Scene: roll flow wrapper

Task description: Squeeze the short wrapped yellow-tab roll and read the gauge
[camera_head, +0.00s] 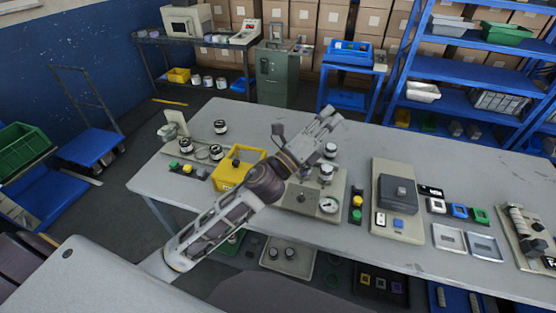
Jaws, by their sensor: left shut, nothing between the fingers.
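My left arm reaches from the lower left across the table. Its left gripper (328,116) is shut and empty, over the table's middle beyond the gauge plate. A round white dial gauge (328,205) sits on a beige plate (301,209); its reading is too small to make out. A small white-and-dark roll (326,173) stands at the plate's back, and another (330,150) lies just beyond, partly behind my gripper. More small rolls (220,127) stand on the table's left. I cannot tell which roll has a yellow tab. My right gripper is not in view.
A yellow bin (237,170) stands beside my forearm. A button strip (357,202) is right of the gauge plate, then a dark box on a beige base (398,193). Two metal trays (449,238) lie farther right. The table's back middle is clear.

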